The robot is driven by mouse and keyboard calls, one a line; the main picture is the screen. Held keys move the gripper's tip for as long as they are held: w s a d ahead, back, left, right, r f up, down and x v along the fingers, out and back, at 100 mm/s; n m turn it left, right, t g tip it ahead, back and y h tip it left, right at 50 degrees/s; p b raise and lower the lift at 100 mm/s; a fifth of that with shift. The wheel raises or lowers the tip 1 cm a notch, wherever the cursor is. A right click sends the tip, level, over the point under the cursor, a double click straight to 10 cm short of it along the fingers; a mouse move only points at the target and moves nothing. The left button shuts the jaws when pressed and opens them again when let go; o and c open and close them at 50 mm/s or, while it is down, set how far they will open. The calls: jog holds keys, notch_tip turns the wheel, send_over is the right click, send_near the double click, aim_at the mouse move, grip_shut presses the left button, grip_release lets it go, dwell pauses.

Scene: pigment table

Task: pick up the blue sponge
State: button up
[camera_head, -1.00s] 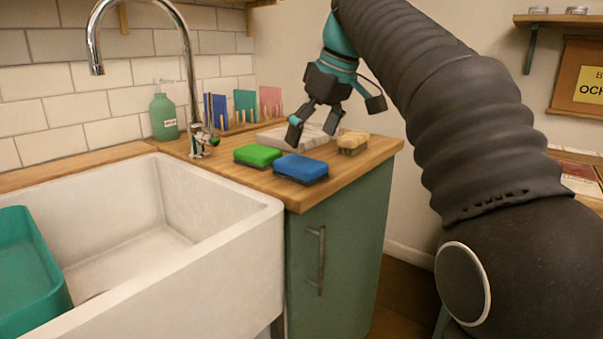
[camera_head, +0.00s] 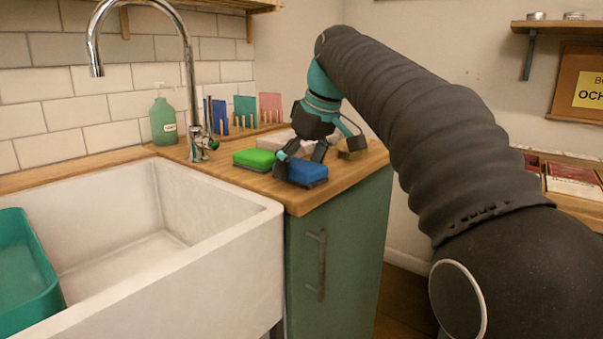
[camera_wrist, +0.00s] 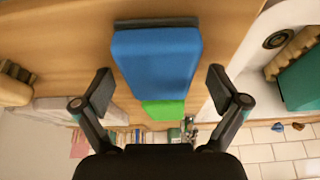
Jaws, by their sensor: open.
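The blue sponge (camera_head: 308,173) lies on the wooden counter near its front edge, dark side down. My gripper (camera_head: 300,160) is just above and behind it, pointing down, and hides part of its back. In the wrist view the blue sponge (camera_wrist: 156,60) is between the two spread fingers of my gripper (camera_wrist: 160,92), with a gap on each side. The fingers are open and empty. I cannot tell whether they reach down beside the sponge.
A green sponge (camera_head: 254,159) lies close to the left of the blue one. A brush (camera_head: 350,150) lies to the right. A white sink (camera_head: 235,225) with a tap (camera_head: 190,80) is at the left. A green bottle (camera_head: 163,118) stands behind.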

jog(key=shift+f, duration=0.25)
dwell(0.4)
jog(key=c, duration=0.8)
